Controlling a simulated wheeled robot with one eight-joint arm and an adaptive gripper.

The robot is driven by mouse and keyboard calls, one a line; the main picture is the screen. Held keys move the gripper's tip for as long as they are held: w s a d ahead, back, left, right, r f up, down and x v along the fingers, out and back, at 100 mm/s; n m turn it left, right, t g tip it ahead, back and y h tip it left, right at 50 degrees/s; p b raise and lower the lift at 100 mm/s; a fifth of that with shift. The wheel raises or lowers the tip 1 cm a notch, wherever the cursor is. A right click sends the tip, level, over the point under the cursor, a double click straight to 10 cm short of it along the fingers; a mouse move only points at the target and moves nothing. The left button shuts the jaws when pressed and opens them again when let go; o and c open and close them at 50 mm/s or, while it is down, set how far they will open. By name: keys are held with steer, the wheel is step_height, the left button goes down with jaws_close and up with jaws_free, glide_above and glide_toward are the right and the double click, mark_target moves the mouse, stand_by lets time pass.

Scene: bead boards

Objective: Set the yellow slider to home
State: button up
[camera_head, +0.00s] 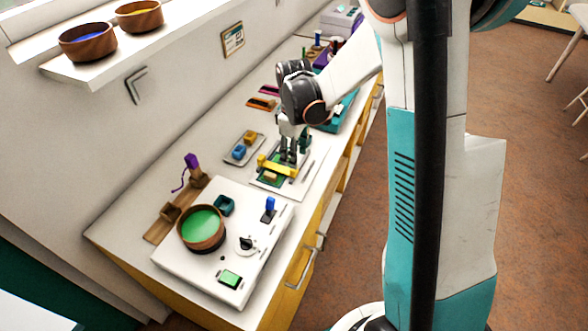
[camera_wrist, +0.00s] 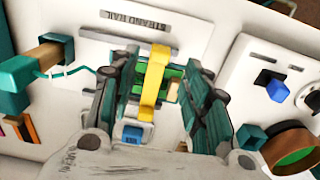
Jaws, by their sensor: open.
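The yellow slider (camera_head: 278,167) appears as a long yellow bar lying across a small green piece (camera_head: 270,178) on a white board. In the wrist view the yellow bar (camera_wrist: 157,75) runs between the fingers, with green parts beneath it. My gripper (camera_head: 288,152) is open, pointing down just above the bar. In the wrist view its two dark green fingers (camera_wrist: 159,68) stand on either side of the bar, with gaps visible. Contact cannot be told. The board carries the label "STRAND RAIL" (camera_wrist: 149,25). No home mark can be made out.
A white panel (camera_head: 170,262) in front holds a wooden bowl with green inside (camera_head: 202,230), a blue slider knob (camera_head: 270,204), a dial (camera_head: 246,243) and a green button (camera_head: 231,278). A grey tray (camera_head: 232,157) with blue and yellow blocks lies left of the gripper. Wall shelf bowls (camera_head: 88,43) stand higher.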

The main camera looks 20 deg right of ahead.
mark_target(277, 166)
step_height(277, 166, down, 6)
steer(key=shift+r+b, duration=0.1)
steer(key=shift+b, duration=0.7)
